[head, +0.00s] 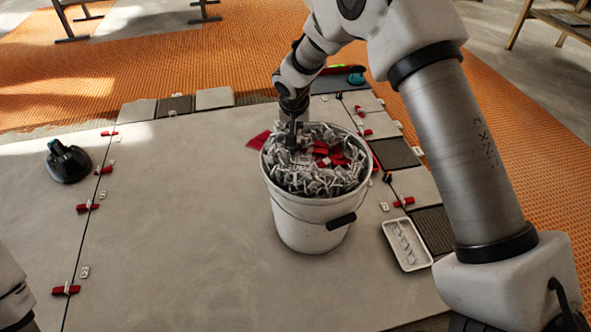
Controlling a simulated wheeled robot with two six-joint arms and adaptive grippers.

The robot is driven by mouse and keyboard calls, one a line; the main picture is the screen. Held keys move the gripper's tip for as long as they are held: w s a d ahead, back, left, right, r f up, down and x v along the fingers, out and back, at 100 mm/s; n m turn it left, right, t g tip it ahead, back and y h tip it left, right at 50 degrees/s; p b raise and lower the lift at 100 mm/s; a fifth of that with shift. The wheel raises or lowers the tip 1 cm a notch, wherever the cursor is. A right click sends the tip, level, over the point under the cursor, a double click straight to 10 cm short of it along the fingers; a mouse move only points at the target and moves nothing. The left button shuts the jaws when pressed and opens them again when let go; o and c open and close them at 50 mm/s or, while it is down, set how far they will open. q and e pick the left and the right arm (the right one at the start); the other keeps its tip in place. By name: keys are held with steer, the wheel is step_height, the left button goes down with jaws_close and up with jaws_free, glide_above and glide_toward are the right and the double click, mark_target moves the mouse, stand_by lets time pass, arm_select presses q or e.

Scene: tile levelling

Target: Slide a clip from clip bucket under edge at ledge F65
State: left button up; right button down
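The clip bucket (305,228) is a white pail on the large grey tile, heaped with pale grey clips (308,181) and a few red pieces (334,155). My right gripper (291,143) points down into the far left part of the heap. Its fingertips are among the clips or right at them, and I cannot tell whether they are open or shut on one. My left arm shows only as a piece at the lower left, and its gripper is out of view. I cannot make out a label for ledge F65.
Red wedges with clips sit along the left joint (87,207) and right joint (403,202). A black suction cup (68,162) stands at left. A white tray (387,225) lies right of the bucket. Orange matting (520,165) borders the tiles. The tile left of the bucket is clear.

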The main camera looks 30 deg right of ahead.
mark_target(296, 163)
steer(key=shift+s+f, duration=0.15)
steer(key=shift+f, duration=0.3)
step_height(296, 163, down, 10)
steer(key=b, duration=0.5)
steer(key=shift+r+b, duration=0.15)
steer(key=shift+b, duration=0.25)
steer(key=shift+r, duration=0.1)
steer(key=shift+f, duration=0.25)
steer(key=c, duration=1.3)
jaws_free()
